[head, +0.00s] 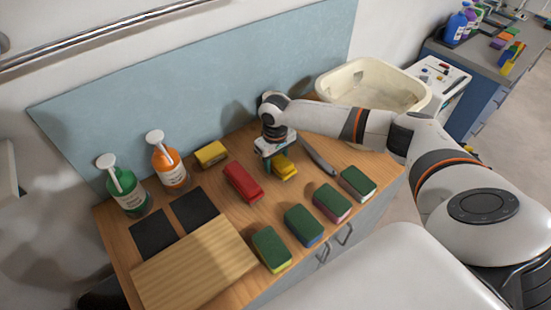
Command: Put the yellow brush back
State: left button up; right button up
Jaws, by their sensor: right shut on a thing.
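A yellow brush (286,168) is at my right gripper (269,164), on or just above the wooden counter. My right gripper points down and is shut on this brush, hiding part of it. I cannot tell whether the brush touches the counter. A second yellow block-shaped item (211,154) lies at the back of the counter, left of the gripper. A red brush (242,181) lies between them, nearer the front. My left gripper is not in view.
Several green-topped sponges (305,225) line the front of the counter. A green bottle (125,190) and an orange bottle (169,167) stand at the left, by dark pads (195,209) and a wooden board (195,265). A grey tool (318,156) and cream basin (333,80) are to the right.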

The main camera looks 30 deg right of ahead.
jog(key=shift+f, duration=0.1)
jog(key=o, duration=0.9)
jog(key=shift+o, duration=0.2)
notch_tip(320, 180, up, 12)
jog(key=b, duration=0.2)
jog(key=shift+b, duration=0.3)
jog(key=shift+r, duration=0.2)
